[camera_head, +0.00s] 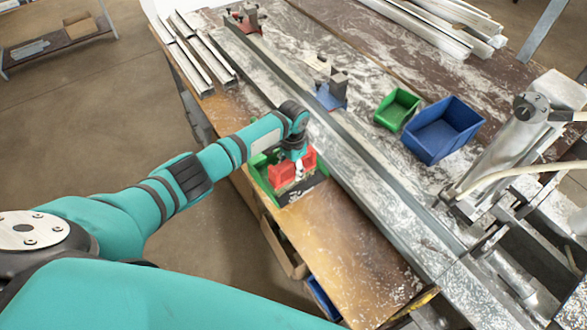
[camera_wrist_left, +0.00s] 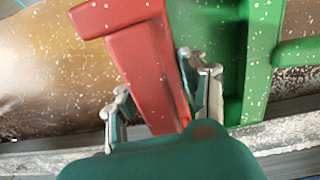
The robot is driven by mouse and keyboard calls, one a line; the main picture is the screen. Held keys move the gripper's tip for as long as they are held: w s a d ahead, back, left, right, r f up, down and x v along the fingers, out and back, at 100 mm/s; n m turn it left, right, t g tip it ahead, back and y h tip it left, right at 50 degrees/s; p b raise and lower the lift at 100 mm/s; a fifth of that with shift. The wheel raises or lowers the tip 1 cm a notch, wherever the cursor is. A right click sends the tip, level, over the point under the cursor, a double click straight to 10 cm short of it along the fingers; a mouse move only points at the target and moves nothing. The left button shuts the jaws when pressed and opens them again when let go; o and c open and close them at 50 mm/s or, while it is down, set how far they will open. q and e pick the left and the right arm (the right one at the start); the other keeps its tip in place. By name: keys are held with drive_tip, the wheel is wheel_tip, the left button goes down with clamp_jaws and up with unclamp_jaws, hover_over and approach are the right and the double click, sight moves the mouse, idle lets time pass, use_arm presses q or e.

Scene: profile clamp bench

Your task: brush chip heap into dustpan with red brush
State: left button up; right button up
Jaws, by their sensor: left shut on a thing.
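My left gripper (camera_head: 298,166) is shut on the red brush (camera_head: 280,174), over the near edge of the bench. In the left wrist view, the brush (camera_wrist_left: 140,62) lies between the two fingers of my left gripper (camera_wrist_left: 158,92). The green dustpan (camera_head: 262,180) is right at the brush in the head view; whether they touch is unclear. In the wrist view the dustpan (camera_wrist_left: 232,60) is just right of the brush. Pale chips speckle the brush, dustpan and bench, but I cannot make out a distinct heap. My right gripper is not in view.
A long metal rail (camera_head: 372,190) runs along the bench past the brush. Beyond it stand a blue clamp block (camera_head: 330,97), a green bin (camera_head: 397,108) and a blue bin (camera_head: 443,130). A grey machine (camera_head: 525,150) stands at right. The near wooden strip (camera_head: 350,245) is mostly clear.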

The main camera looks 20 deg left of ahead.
use_arm(q)
wheel_tip(320, 180, up, 3)
drive_tip(key=shift+f+p, duration=0.2)
drive_tip(key=shift+p, duration=0.9)
drive_tip(key=shift+r, duration=1.7)
drive_tip(key=shift+f, duration=0.1)
